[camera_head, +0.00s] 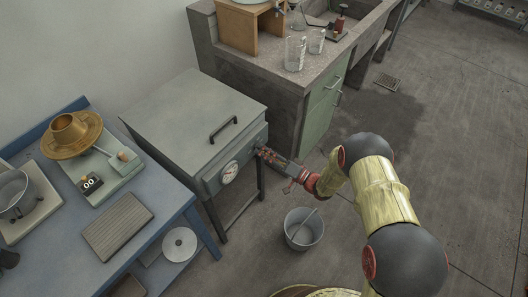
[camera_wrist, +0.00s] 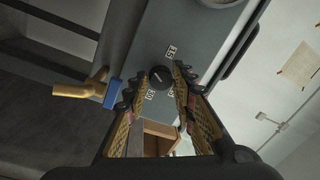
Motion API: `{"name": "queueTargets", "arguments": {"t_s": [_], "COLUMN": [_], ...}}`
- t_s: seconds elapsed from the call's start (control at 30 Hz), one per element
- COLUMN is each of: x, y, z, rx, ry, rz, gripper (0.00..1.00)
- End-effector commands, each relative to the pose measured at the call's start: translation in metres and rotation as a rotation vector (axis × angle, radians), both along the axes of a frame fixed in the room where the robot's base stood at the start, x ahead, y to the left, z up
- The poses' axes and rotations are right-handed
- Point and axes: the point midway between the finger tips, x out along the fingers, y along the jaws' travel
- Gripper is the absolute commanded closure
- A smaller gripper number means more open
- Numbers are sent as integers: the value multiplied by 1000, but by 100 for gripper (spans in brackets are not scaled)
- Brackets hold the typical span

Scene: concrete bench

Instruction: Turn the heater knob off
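The heater is a grey box (camera_head: 190,115) on legs, with a black handle on its lid and a round dial (camera_head: 229,172) on its front. In the wrist view its front panel (camera_wrist: 185,38) carries a small round black knob (camera_wrist: 161,76) with white labels beside it. My gripper (camera_head: 267,155) is at the right end of the heater's front in the head view, where it hides the knob. In the wrist view my gripper (camera_wrist: 157,84) is open, its two fingers on either side of the knob. I cannot tell whether they touch it.
A brass-coloured lever with a blue part (camera_wrist: 84,90) sticks out beside the panel. A grey bucket (camera_head: 303,229) stands on the floor below my arm. A blue table (camera_head: 175,195) is at the left, a concrete sink bench (camera_head: 262,72) behind. The floor at right is mostly clear.

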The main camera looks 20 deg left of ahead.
Motion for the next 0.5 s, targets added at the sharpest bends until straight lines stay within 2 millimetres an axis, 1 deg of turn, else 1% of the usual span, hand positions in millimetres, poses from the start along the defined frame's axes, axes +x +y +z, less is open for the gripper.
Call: {"name": "queueTargets", "arguments": {"t_s": [0.03,0.27,0.5], "x": [-1,0,1], "y": [0,0,0], "z": [-1,0,1], "rx": [-1,0,2], "ry": [1,0,-1], "rz": [0,-1,-1], "gripper": [71,58,57]}}
